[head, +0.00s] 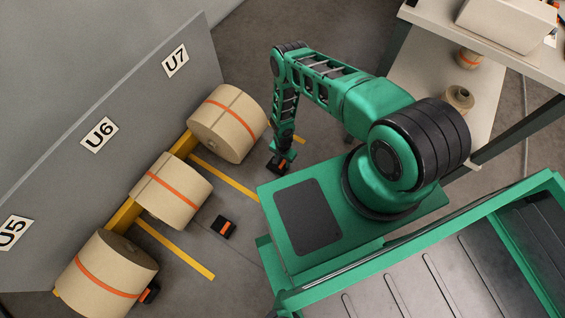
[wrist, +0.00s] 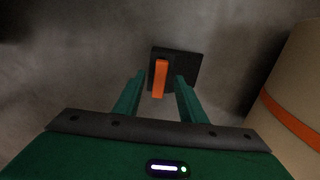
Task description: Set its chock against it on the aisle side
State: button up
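A black chock with an orange bar (head: 278,166) is directly below my gripper (head: 284,154) in the head view, a short way to the right of the roll by the U7 sign (head: 228,123). In the wrist view, the chock (wrist: 185,68) is just ahead of my fingertips (wrist: 161,76). The fingers stand apart on either side of the orange bar, with gaps showing, so my gripper is open. The tan roll with an orange band (wrist: 295,95) stands at the right of the wrist view, apart from the chock. Whether the fingers touch the chock is unclear.
Rolls lie by the U6 sign (head: 171,190) and the U5 sign (head: 107,275). One chock (head: 223,227) is on the floor apart from the U6 roll; another (head: 149,292) is close against the U5 roll. Yellow lines (head: 175,249) mark the floor. A white table (head: 500,45) stands at upper right.

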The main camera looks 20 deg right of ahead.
notch_tip(320, 180, up, 10)
dwell(0.5)
jog(key=shift+w+r, duration=0.1)
